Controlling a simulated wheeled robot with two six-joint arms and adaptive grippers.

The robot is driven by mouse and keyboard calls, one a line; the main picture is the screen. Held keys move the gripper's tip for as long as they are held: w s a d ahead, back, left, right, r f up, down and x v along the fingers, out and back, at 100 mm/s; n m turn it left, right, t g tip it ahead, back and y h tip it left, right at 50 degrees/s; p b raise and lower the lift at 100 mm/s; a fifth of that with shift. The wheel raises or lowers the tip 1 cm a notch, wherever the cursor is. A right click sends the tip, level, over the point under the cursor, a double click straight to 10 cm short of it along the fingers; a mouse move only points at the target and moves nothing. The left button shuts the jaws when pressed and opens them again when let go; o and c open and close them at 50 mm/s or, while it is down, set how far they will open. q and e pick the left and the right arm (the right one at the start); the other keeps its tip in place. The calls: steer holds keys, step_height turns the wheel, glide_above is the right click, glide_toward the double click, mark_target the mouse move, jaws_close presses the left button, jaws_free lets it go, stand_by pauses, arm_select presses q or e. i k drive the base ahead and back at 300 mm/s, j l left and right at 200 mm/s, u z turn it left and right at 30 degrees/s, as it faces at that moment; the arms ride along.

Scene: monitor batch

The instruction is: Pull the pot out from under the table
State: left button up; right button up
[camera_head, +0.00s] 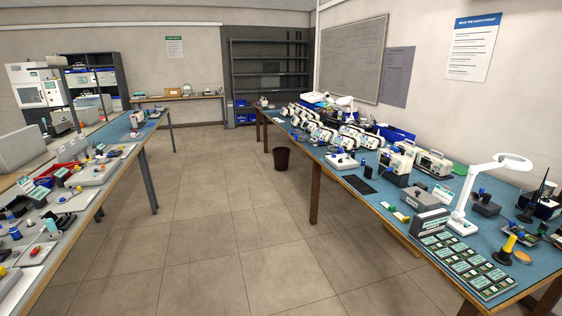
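A dark reddish-brown pot (282,158) stands upright on the floor by the left edge of the long blue-topped table (352,203) on the right. It is at the table's far part, between two wooden legs. Its open rim shows just beside the tabletop edge; I cannot tell how much of it is under the top. Neither of my grippers is in view.
The tiled floor (205,215) between the two bench rows is clear. A wooden table leg (315,193) stands nearer than the pot. The left bench (75,205) is crowded with devices. A dark shelf rack (268,80) stands at the back.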

mark_target(281, 155)
steer(key=i+u, duration=0.1)
steer(key=i, duration=7.05)
steer(key=i+j+z, duration=0.15)
steer(key=i, duration=0.5)
steer(key=i+j, duration=0.1)
steer(key=i, duration=0.5)
steer(key=z, duration=0.05)
